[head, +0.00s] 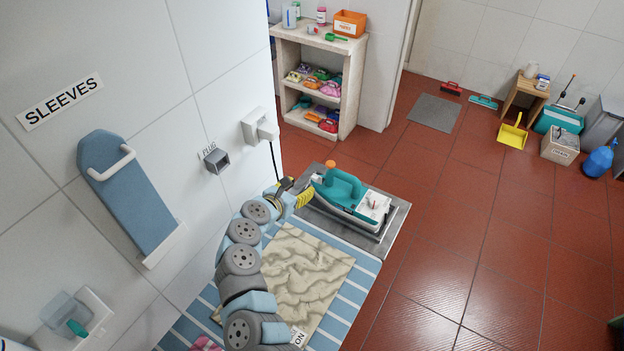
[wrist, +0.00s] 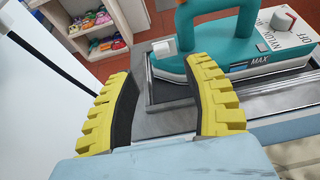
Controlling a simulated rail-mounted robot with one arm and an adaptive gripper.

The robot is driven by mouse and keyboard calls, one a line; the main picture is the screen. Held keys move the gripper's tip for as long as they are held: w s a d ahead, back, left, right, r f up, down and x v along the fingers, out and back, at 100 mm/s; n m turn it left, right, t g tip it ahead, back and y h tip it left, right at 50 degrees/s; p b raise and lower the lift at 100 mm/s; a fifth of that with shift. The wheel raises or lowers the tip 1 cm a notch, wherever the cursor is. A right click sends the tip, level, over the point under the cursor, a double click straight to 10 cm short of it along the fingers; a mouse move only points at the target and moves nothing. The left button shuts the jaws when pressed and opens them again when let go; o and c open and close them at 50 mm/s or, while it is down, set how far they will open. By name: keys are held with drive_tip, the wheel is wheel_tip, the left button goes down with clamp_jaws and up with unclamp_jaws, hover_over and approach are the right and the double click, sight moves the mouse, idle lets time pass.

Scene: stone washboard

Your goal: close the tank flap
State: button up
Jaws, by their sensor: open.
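The teal and white iron (head: 345,195) rests on a grey metal plate (head: 397,228) at the end of the board. It also shows in the wrist view (wrist: 225,35), with a "MAX" mark on its side. A small white block-like part (wrist: 163,47) shows at the iron's left end; I cannot tell for sure whether it is the tank flap or how far it stands open. My gripper (wrist: 160,78) has yellow ribbed fingers with dark pads. It is open and empty, in front of that end. In the head view my gripper (head: 292,194) is left of the iron.
A black cord (head: 273,160) hangs from a wall box (head: 259,128). A shelf (head: 347,95) with colourful items stands behind.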

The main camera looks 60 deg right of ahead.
sight(314, 177)
drive_tip(key=shift+x, duration=2.35)
drive_tip(key=shift+b+x, duration=0.3)
drive_tip(key=shift+x, duration=0.45)
drive_tip(key=shift+s+d+f, duration=0.1)
drive_tip(key=shift+d+f, duration=0.1)
drive_tip(key=shift+d, duration=0.35)
clamp_jaws()
drive_tip(key=c, duration=0.9)
unclamp_jaws()
drive_tip(key=o, duration=0.9)
